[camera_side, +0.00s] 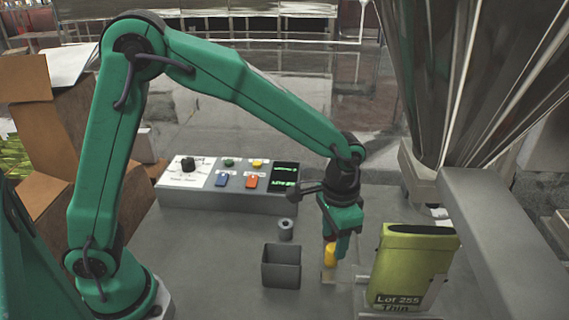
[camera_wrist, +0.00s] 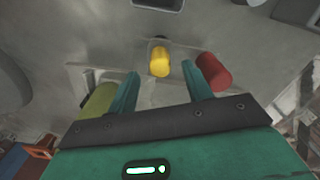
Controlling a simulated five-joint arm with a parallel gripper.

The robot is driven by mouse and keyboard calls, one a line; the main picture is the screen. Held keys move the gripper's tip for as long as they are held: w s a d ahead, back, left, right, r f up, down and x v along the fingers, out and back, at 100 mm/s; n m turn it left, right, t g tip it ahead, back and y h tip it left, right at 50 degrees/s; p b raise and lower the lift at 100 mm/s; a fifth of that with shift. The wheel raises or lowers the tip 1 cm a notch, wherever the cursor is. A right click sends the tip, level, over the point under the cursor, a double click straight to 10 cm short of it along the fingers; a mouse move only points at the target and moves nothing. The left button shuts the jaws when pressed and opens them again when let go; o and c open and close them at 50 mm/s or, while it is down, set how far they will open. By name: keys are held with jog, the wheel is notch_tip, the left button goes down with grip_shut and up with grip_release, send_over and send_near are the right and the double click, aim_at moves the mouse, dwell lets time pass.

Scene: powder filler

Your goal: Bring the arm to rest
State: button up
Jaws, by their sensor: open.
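My gripper (camera_side: 340,248) hangs pointing down over the table, right of the grey bin. In the wrist view its two green fingers (camera_wrist: 160,70) are spread apart. A yellow cylinder (camera_side: 330,256) stands by the fingertips in the side view. In the wrist view the yellow cylinder (camera_wrist: 160,62) shows between and beyond the tips; I cannot tell whether they touch it. A red cylinder (camera_wrist: 213,72) is right of the right finger.
A green container marked Lot 255 (camera_side: 405,268) stands close right of my gripper. An open grey bin (camera_side: 281,275) and a small grey cylinder (camera_side: 286,230) are to its left. A control panel (camera_side: 228,185) is behind. Cardboard boxes (camera_side: 75,125) are at left.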

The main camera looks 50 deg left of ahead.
jog(key=shift+r, duration=1.65)
jog(key=shift+r, duration=0.1)
jog(key=shift+s+a+r, duration=0.1)
jog(key=shift+a+r, duration=0.05)
jog(key=shift+a, duration=0.05)
jog(key=s+a+r+n+t, duration=0.2)
jog(key=s+a+r, duration=0.3)
jog(key=s+a, duration=0.3)
jog(key=s+a+r+n+t, duration=0.2)
jog(key=s+a+r, duration=0.3)
jog(key=s+a, duration=0.3)
jog(key=shift+s+a+r+n+t, duration=0.3)
jog(key=shift+a+t, duration=0.15)
jog(key=shift+t, duration=0.35)
